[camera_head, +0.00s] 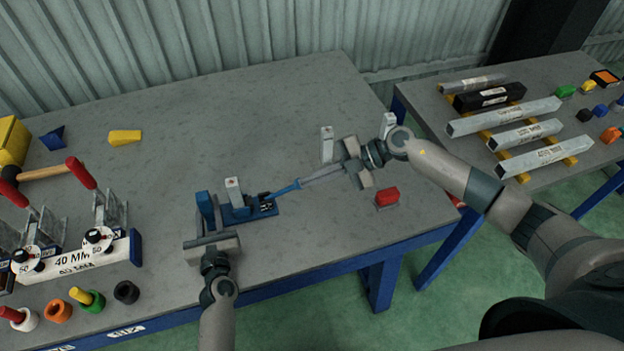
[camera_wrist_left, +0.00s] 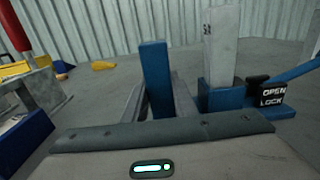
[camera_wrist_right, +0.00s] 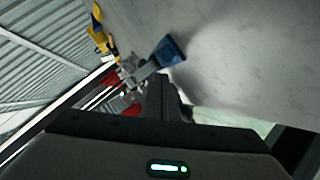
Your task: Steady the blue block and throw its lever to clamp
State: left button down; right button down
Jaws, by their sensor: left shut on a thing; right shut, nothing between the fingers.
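The blue block (camera_head: 237,214) stands on the table with a pale grey post (camera_head: 234,192) in it. It also shows in the left wrist view (camera_wrist_left: 228,97), where a black "OPEN LOCK" label (camera_wrist_left: 272,94) is at its right side. Its blue lever (camera_head: 284,191) sticks out to the right and slightly up. My left gripper (camera_head: 207,222) is shut on the block's blue upright plate (camera_wrist_left: 157,80) at its left end. My right gripper (camera_head: 306,182) is shut and empty, its fingertips at the lever's free end; I cannot tell whether they touch.
A red block (camera_head: 387,197) and grey posts (camera_head: 327,144) are near my right gripper. Red-handled clamps (camera_head: 100,225) stand on a "40 MM" base at left, with coloured caps in front. A yellow wedge (camera_head: 125,137) lies behind. The table's back middle is clear.

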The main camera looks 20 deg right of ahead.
jog(key=shift+s+r, duration=0.1)
jog(key=s+d+r, duration=0.4)
jog(key=d+r, duration=0.2)
jog(key=d, duration=0.2)
jog(key=shift+s+d+r, duration=0.15)
jog(key=shift+r, duration=0.15)
dwell(0.4)
pick_arm(q)
jog(key=c, duration=1.1)
grip_release()
jog(key=shift+s, duration=0.1)
jog(key=shift+s, duration=3.95)
pick_arm(e)
jog(key=shift+r, duration=0.1)
